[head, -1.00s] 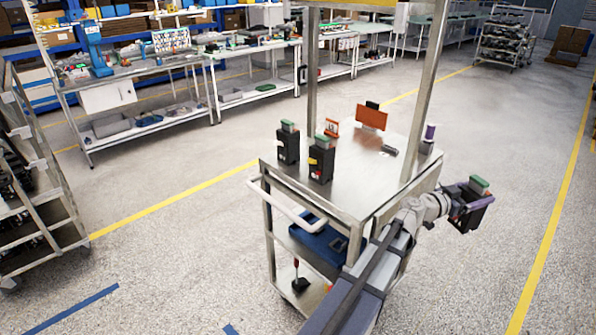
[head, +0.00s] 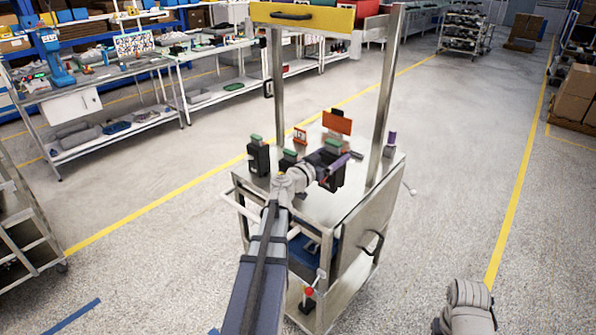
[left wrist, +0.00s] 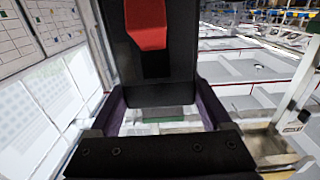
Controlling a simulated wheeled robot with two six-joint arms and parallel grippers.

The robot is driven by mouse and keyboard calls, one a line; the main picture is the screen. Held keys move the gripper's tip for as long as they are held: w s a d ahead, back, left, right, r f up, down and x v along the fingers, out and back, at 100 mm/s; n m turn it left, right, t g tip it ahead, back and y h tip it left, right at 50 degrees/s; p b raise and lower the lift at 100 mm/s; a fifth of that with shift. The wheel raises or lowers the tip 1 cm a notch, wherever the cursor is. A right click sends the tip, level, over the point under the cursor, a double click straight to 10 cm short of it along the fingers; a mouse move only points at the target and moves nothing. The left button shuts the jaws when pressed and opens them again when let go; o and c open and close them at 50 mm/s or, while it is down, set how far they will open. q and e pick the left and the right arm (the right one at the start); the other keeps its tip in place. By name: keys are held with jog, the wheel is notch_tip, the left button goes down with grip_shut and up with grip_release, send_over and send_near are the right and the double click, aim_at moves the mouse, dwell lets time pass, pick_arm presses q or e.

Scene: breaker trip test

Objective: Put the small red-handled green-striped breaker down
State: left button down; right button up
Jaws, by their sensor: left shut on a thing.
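My left gripper (head: 328,164) is shut on a black breaker (head: 334,180) with a green top, over the right part of the metal cart's top (head: 368,168). The left wrist view shows the breaker's black body (left wrist: 150,82) and its red handle (left wrist: 146,24) between the purple-sided fingers (left wrist: 160,112). I cannot tell whether its base touches the cart. Two similar black breakers stand to its left: one in clear view (head: 258,158), the other (head: 287,160) partly hidden by my left arm. My right gripper is not in view; part of my right arm shows at lower right.
An orange panel (head: 337,122) and a small orange sign (head: 300,136) stand at the cart's back. A purple-topped item (head: 391,138) is by the right post (head: 383,95). A red-knobbed lever (head: 308,293) is on the lower shelf.

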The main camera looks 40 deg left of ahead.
pick_arm(q)
jog(key=shift+s+a+r, duration=0.35)
jog(key=shift+a+r, duration=0.1)
jog(key=shift+a, duration=0.15)
jog(key=shift+s+a+y, duration=0.1)
jog(key=shift+a+y, duration=0.1)
jog(key=shift+y, duration=0.1)
notch_tip(320, 180, down, 6)
jog(key=b, duration=0.6)
jog(key=shift+f, duration=0.2)
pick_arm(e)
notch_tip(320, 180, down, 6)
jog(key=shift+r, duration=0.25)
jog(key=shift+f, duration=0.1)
pick_arm(q)
notch_tip(320, 180, down, 4)
jog(key=b, duration=0.4)
jog(key=shift+r, duration=0.15)
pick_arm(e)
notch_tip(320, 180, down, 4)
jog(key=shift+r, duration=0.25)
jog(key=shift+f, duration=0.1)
